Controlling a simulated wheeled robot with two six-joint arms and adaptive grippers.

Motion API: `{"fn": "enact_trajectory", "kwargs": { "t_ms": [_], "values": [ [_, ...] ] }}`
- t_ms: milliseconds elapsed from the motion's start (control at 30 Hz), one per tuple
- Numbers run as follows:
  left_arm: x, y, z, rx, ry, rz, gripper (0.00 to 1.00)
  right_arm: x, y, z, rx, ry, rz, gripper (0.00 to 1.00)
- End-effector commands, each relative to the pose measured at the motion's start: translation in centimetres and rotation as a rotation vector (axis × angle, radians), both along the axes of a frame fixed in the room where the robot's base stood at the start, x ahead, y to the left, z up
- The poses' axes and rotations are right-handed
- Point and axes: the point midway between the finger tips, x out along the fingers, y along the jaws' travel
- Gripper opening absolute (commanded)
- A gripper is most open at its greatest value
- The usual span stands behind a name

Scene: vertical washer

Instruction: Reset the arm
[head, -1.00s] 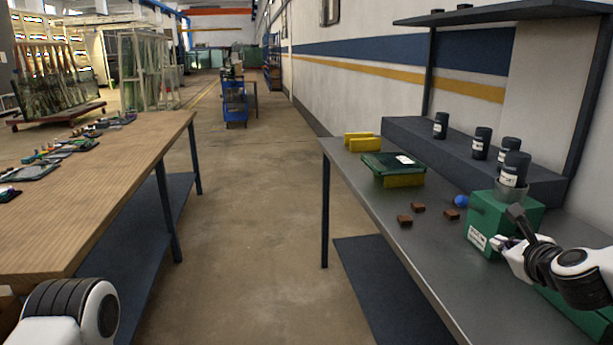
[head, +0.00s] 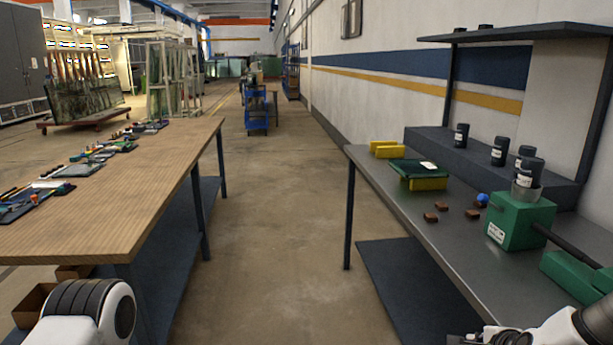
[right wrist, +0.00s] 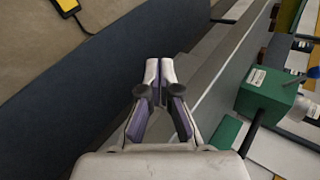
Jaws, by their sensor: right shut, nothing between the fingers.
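My right gripper (right wrist: 160,70) is shut and empty in the right wrist view, with its fingertips together over the metal bench's edge. In the head view my right arm (head: 535,335) is low in the bottom right corner, below and apart from the green machine (head: 518,222). That machine, with a dark rod out of its right side, also shows in the right wrist view (right wrist: 267,96). In the head view only a white and black part of my left arm (head: 85,315) shows at the bottom left; the left gripper is out of view.
The metal bench (head: 440,255) carries small brown blocks (head: 442,206), a blue ball (head: 482,198), a green tray (head: 420,168) and yellow blocks (head: 386,149). Black-lidded jars (head: 499,151) stand behind. A wooden table (head: 120,210) is at left. The aisle between is clear.

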Motion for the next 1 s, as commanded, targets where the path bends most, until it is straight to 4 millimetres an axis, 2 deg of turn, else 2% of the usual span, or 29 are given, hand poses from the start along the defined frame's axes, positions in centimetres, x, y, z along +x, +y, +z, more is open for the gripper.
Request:
{"fn": "enact_trajectory", "kwargs": {
  "t_ms": [67,167,200,267,300,400,500,633,1000],
  "values": [
    [0.0,0.0,0.5,0.0,0.0,0.0,0.0,-2.2,1.7,-3.7,-0.127,0.11,0.145,0.0],
    [0.0,0.0,1.0,0.0,0.0,0.0,0.0,-6.5,4.3,-9.2,-0.312,0.275,0.414,0.0],
    [0.0,0.0,1.2,0.0,0.0,0.0,0.0,-8.9,5.5,-11.6,-0.385,0.348,0.549,0.0],
    [0.0,0.0,1.5,0.0,0.0,0.0,0.0,-13.0,7.2,-15.0,-0.483,0.453,0.773,0.0],
    [0.0,0.0,1.7,0.0,0.0,0.0,0.0,-15.8,8.2,-16.9,-0.535,0.513,0.924,0.0],
    [0.0,0.0,2.1,0.0,0.0,0.0,0.0,-22.5,10.2,-20.2,-0.615,0.617,1.269,0.0],
    [0.0,0.0,2.3,0.0,0.0,0.0,0.0,-27.1,11.4,-21.8,-0.645,0.663,1.506,0.0],
    [0.0,0.0,2.3,0.0,0.0,0.0,0.0,-29.3,11.9,-22.5,-0.653,0.675,1.624,0.0],
    [0.0,0.0,2.3,0.0,0.0,0.0,0.0,-29.2,11.8,-22.5,-0.654,0.674,1.622,0.0]
  ]
}}
